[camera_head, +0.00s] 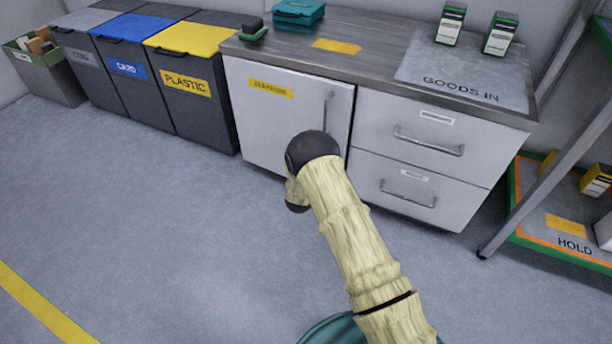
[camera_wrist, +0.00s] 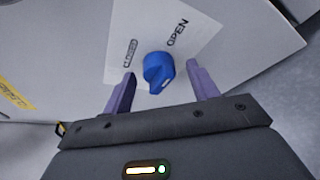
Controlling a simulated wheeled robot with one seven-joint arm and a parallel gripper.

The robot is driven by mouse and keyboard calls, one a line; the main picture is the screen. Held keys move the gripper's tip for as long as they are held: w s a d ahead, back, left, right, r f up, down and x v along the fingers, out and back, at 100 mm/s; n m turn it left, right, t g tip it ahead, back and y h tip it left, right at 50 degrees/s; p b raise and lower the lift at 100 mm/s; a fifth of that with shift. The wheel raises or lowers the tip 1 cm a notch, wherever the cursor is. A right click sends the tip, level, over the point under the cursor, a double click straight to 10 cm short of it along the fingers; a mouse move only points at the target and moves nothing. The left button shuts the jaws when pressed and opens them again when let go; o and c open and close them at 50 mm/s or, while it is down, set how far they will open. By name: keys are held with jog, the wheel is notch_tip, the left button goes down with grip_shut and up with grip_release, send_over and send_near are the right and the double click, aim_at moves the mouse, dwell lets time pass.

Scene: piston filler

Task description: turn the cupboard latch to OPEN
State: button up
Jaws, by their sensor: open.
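In the wrist view the cupboard latch is a blue knob (camera_wrist: 157,70) on a pale plate (camera_wrist: 185,20). The plate reads OPEN at the upper right of the knob and has a small boxed word, probably CLOSED, at the upper left. A small light mark shows on the knob's lower side; I cannot tell which word the knob points to. My gripper (camera_wrist: 161,78) is open, with one purple finger on each side of the knob. Contact is not clear. In the head view my arm is in front of the white cupboard door (camera_head: 285,125); the latch and fingers are hidden there.
The door has a vertical handle (camera_head: 327,112). Drawers (camera_head: 425,140) are to its right, under a grey worktop (camera_head: 350,68). Bins, including the yellow-lidded plastic bin (camera_head: 190,85), stand left. A rack with a HOLD shelf (camera_head: 560,245) is at right. Floor in front is clear.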

jog(key=p+v, duration=0.7)
jog(key=v, duration=0.9)
jog(key=shift+s, duration=0.4)
